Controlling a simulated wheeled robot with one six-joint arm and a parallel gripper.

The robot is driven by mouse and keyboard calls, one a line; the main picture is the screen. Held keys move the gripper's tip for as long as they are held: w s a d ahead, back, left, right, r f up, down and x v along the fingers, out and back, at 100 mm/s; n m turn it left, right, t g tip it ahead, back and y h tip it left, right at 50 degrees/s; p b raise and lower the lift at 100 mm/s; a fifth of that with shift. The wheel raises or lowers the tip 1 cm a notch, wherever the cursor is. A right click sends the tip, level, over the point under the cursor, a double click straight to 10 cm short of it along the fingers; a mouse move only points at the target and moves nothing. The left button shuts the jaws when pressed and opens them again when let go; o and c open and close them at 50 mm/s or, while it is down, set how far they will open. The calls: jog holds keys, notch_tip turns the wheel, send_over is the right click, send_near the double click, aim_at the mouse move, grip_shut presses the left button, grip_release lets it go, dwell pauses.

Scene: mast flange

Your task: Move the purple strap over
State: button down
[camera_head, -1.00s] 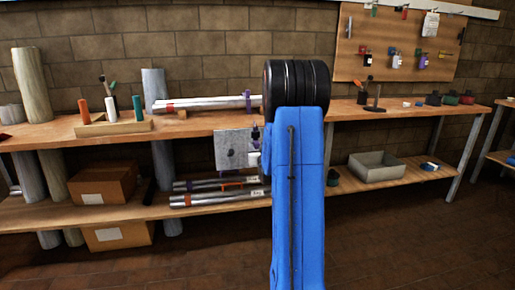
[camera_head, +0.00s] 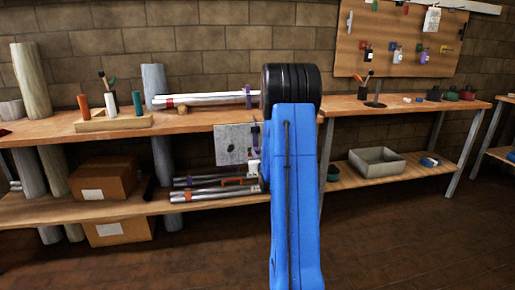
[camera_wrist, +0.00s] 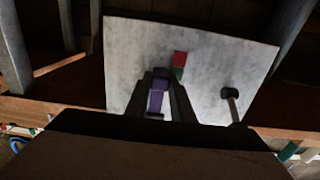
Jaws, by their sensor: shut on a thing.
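A purple strap (camera_wrist: 157,97) sits between the two dark fingers of my gripper (camera_wrist: 161,78) in the wrist view, in front of a pale grey plate (camera_wrist: 210,55). My gripper is shut on it. In the head view the same plate (camera_head: 232,146) hangs at the bench's front edge, with the purple strap (camera_head: 255,134) at its right side. My blue arm hides most of the gripper there. I cannot tell whether the strap still touches the plate. Another purple band (camera_head: 248,92) goes around the pale tubes on the bench top.
A red and green piece (camera_wrist: 179,65) and a dark-headed peg (camera_wrist: 231,102) are on the plate, right of my fingers. Strapped tubes (camera_head: 215,191) lie on the lower shelf below the plate. The bench top (camera_head: 210,120) is close above. A grey tray (camera_head: 377,162) stands right.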

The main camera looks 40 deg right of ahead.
jog(key=shift+f, duration=0.15)
jog(key=c, duration=1.5)
grip_release()
jog(key=shift+s, duration=0.1)
jog(key=v, duration=1.2)
